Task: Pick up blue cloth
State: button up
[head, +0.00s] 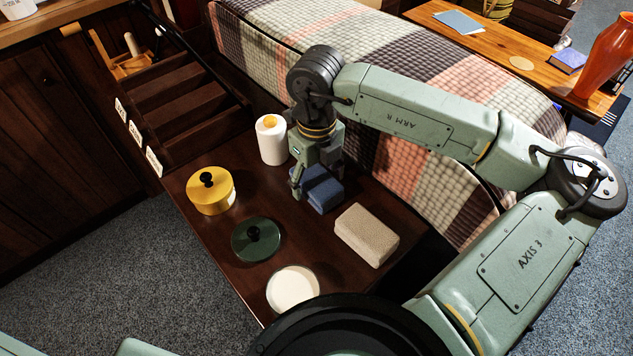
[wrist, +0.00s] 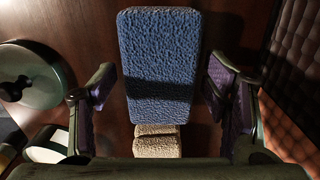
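The blue cloth (head: 325,197) is a thick folded block on the dark wooden table, beside the checkered couch. In the wrist view, the blue cloth (wrist: 158,45) lies lengthwise in the middle, with a dark shadow across its lower part. My gripper (head: 317,175) points down over the cloth and hides part of it in the head view. In the wrist view, my gripper (wrist: 158,85) is open, one finger on each side of the cloth, with gaps showing on both sides. How high the fingertips are above the table is unclear.
A beige folded cloth (head: 367,235) lies close by. A white cylinder with a yellow top (head: 272,143), a yellow pot (head: 211,191), a green lid (head: 256,240) and a white round dish (head: 293,287) share the table. The checkered couch (head: 400,120) borders it.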

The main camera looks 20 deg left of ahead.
aim_at(316, 177)
jog(key=c, duration=1)
jog(key=shift+o, duration=0.2)
jog(key=shift+r, duration=0.1)
notch_tip(316, 177, up, 10)
jog(key=shift+f+b, duration=0.1)
jog(key=shift+b, duration=0.85)
jog(key=o, duration=0.6)
jog(key=c, duration=0.5)
